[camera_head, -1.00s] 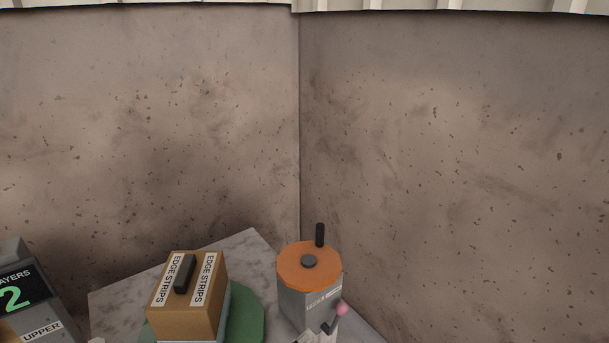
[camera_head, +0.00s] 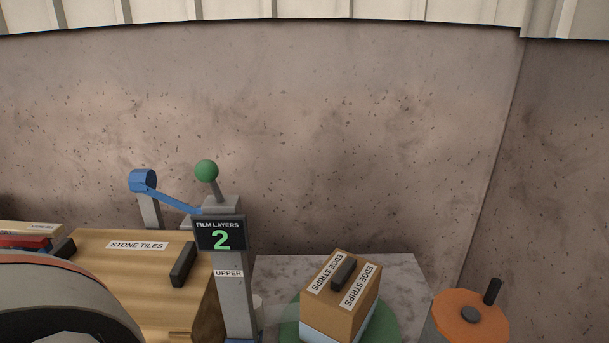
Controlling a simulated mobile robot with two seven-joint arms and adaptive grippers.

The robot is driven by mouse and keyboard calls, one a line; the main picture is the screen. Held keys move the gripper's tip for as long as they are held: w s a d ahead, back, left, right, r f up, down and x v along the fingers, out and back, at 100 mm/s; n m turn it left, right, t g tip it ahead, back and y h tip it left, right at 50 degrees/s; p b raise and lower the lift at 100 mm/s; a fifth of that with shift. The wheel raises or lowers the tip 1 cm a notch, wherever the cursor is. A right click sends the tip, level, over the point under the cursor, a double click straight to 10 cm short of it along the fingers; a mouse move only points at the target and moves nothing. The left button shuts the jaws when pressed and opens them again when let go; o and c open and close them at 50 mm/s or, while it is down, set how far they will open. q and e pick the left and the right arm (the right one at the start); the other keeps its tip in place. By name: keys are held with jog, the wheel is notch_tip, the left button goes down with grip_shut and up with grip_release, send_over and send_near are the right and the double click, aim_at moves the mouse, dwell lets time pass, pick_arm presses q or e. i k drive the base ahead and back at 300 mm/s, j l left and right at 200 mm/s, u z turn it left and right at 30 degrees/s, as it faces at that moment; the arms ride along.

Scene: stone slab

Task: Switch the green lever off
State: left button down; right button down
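The green lever (camera_head: 206,171) is a green ball on a short grey stem. It stands on top of a grey post (camera_head: 234,292) and leans slightly left. Below it the post bears a black display (camera_head: 220,235) reading "FILM LAYERS 2" and a label reading "UPPER". Neither of my grippers shows in the head view.
A wooden "STONE TILES" box (camera_head: 138,262) stands left of the post, with a blue arm (camera_head: 165,197) behind it. An "EDGE STRIPS" box (camera_head: 341,297) sits on a green disc (camera_head: 388,327) on a stone slab (camera_head: 400,267). An orange-topped unit (camera_head: 462,322) stands at right.

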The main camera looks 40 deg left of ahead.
aim_at(207, 170)
jog(key=u, duration=1.65)
